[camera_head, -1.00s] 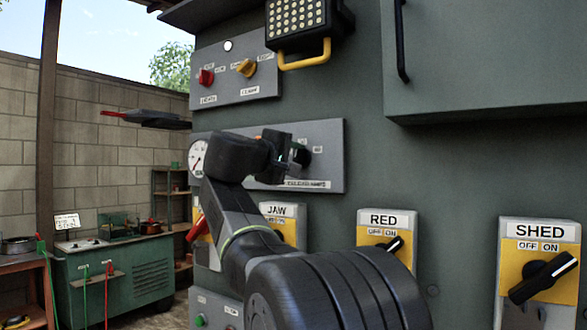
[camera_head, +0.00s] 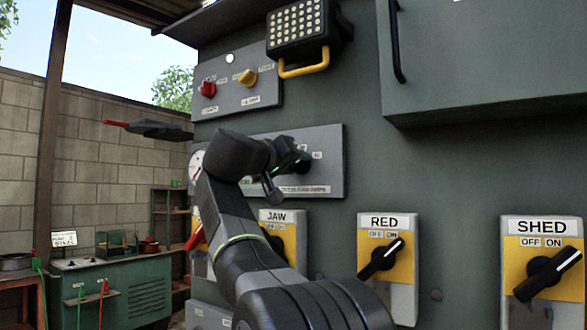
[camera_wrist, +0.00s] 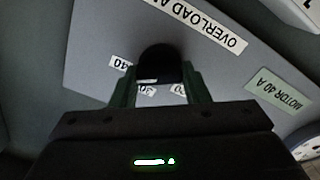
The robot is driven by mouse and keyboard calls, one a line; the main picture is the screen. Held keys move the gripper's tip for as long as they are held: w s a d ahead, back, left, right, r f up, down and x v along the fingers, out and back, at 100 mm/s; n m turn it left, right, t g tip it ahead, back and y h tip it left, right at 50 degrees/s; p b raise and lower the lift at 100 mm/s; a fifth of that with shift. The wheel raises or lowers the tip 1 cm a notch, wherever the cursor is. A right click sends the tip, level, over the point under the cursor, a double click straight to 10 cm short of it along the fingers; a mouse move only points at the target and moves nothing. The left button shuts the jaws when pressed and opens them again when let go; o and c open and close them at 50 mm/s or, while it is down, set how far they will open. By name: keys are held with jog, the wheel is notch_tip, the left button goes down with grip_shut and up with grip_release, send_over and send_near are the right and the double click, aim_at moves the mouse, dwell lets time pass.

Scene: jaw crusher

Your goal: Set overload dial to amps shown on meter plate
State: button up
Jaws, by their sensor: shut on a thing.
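The overload dial (camera_wrist: 158,64) is a dark round knob on a grey panel (camera_wrist: 95,45). In the wrist view my gripper (camera_wrist: 160,82) has its green fingers on both sides of the dial, shut on it. Small number labels ring the dial; one reads 40 (camera_wrist: 121,63), others are partly covered. The plate marked "MOTOR 40 A" (camera_wrist: 280,90) sits at the right, upside down, near the meter edge. In the head view my gripper (camera_head: 297,160) is at the panel (camera_head: 333,150), and my wrist hides part of the dial and meter (camera_head: 196,165).
Below are the JAW switch (camera_head: 284,232), RED switch (camera_head: 380,258) and SHED switch (camera_head: 545,275). Above are a red knob (camera_head: 208,89), a yellow knob (camera_head: 248,77) and a lamp with a yellow handle (camera_head: 305,65). A cabinet door with a black handle (camera_head: 397,45) juts out at upper right.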

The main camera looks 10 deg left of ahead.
jog(key=shift+f+m, duration=0.15)
jog(key=shift+m, duration=0.15)
dwell(0.4)
jog(key=o, duration=1)
jog(key=b+v, duration=0.1)
jog(key=v, duration=1.2)
jog(key=shift+s+a, duration=0.1)
jog(key=shift+s, duration=0.3)
jog(key=x, duration=1.4)
jog(key=shift+p, duration=0.4)
jog(key=shift+s, duration=0.1)
